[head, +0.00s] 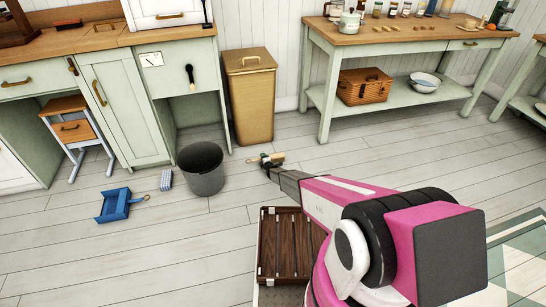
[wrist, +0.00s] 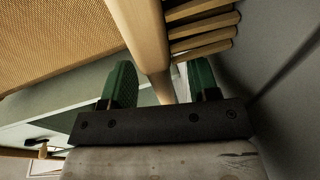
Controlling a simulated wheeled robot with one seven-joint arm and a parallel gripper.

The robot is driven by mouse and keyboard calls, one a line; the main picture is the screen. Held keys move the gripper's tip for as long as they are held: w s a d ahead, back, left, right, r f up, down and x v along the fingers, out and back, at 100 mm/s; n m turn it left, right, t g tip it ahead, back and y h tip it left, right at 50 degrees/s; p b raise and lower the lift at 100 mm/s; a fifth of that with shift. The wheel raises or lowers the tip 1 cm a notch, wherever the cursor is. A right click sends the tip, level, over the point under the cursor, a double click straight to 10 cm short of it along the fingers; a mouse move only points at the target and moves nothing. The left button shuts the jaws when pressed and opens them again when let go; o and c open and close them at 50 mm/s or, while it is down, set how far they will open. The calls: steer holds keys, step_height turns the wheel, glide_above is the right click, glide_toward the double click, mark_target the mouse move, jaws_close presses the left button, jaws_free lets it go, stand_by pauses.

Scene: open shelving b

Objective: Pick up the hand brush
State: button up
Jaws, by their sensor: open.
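The hand brush (head: 277,157) is pale wood and shows just past the end of my arm in the head view, in front of the tan bin. My gripper (head: 266,162) is at it and partly covers it. In the wrist view, the brush's wooden handle (wrist: 150,45) runs down between the green fingers of my gripper (wrist: 161,83). Thick tan tufts or slats (wrist: 203,32) show beside the handle at upper right. The fingers are open, one on each side of the handle. The handle's lower end is hidden behind the gripper's dark crossbar.
The tan bin (head: 252,105) stands behind the gripper. A grey bucket (head: 203,170) is to its left, with a striped block (head: 166,181) and blue dustpan (head: 115,205) beyond. Floor right of the bin is clear.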

steer(key=shift+w+a, duration=0.1)
steer(key=shift+w, duration=0.1)
jaws_close()
steer(key=shift+r, duration=0.5)
step_height(320, 180, up, 4)
steer(key=shift+s+f, duration=0.15)
steer(key=shift+f, duration=0.05)
steer(key=s+a+r, duration=0.6)
steer(key=a, duration=0.3)
steer(key=shift+s+a+r, duration=0.2)
steer(key=shift+s, duration=0.15)
